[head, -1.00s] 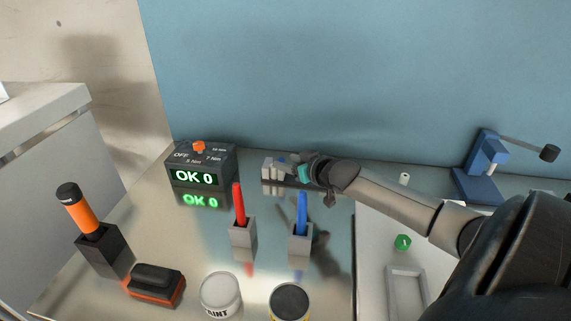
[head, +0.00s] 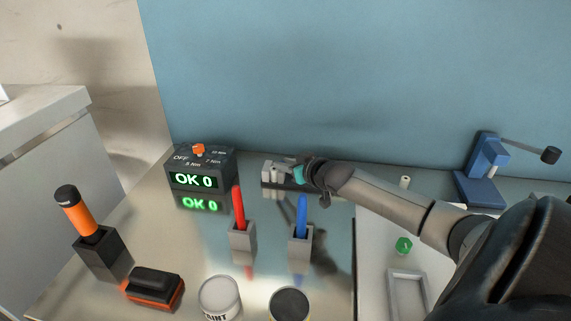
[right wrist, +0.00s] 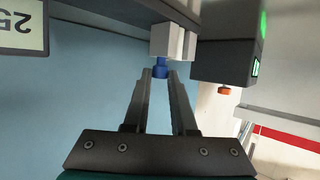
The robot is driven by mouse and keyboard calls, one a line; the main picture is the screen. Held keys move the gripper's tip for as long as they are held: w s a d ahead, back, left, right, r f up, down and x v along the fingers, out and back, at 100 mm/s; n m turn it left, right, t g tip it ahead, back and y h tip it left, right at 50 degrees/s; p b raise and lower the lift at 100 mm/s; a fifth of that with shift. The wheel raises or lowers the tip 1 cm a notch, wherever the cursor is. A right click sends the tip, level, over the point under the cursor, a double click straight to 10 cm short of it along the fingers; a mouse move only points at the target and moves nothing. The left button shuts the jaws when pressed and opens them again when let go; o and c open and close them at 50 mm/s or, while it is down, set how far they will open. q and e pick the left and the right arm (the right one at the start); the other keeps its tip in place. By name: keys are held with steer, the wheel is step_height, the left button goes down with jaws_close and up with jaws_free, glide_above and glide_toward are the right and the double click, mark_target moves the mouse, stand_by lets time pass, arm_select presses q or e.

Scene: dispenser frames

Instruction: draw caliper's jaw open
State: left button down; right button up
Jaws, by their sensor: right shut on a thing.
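The caliper (head: 270,180) lies at the back of the table, with pale grey jaw blocks on a dark beam. In the right wrist view its dark beam (right wrist: 134,8) runs across the top and a pale jaw block (right wrist: 174,42) hangs from it with a blue knob (right wrist: 160,67). My right gripper (head: 290,168) is at the caliper from the right. In the right wrist view its fingertips (right wrist: 164,73) are shut on the blue knob. In the head view, my gripper hides part of the caliper. My left gripper is in neither view.
A torque box (head: 197,170) reading OK 0 stands left of the caliper. Red (head: 238,207) and blue (head: 302,212) sticks stand upright in grey holders in front. An orange-handled tool (head: 76,212) and paint can (head: 220,296) stand nearer. A blue press (head: 484,172) is at right.

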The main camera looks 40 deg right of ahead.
jaws_close()
stand_by(0.8)
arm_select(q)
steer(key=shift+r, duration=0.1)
